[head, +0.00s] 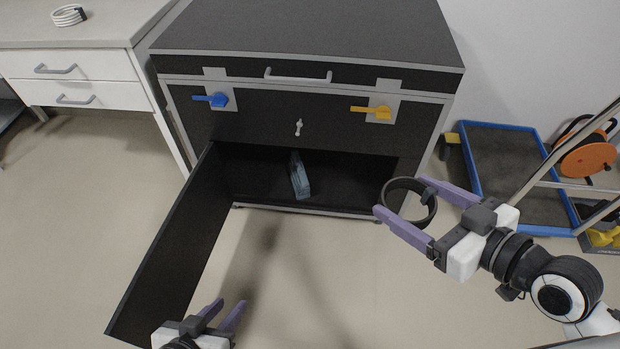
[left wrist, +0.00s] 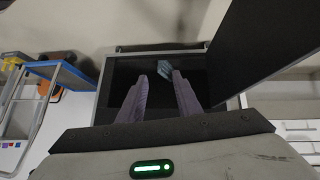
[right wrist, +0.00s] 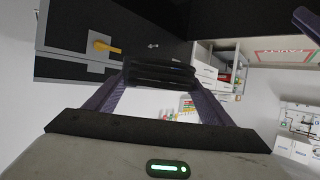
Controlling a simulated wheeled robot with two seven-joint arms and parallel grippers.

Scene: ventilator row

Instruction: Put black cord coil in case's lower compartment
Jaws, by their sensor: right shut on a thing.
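The black cord coil (head: 433,211), a ring with a small tie, is held in my right gripper (head: 401,198). The fingers are shut on it, in front of the case's right side. In the right wrist view the coil (right wrist: 158,74) spans the fingers. The black case (head: 310,45) has grey edges. Its lower compartment (head: 345,180) is open, with the door (head: 165,255) swung out to the left. A blue-grey item (head: 299,177) stands inside. My left gripper (head: 228,305) is open and empty, low in front of the door; its fingers also show in the left wrist view (left wrist: 157,88).
A blue latch (head: 217,99) and a yellow latch (head: 378,112) sit on the case front. A blue-edged cart (head: 500,170) with an orange reel (head: 588,160) stands at right. A white drawer counter (head: 80,85) with a white coil (head: 68,16) is at left. Floor before the compartment is clear.

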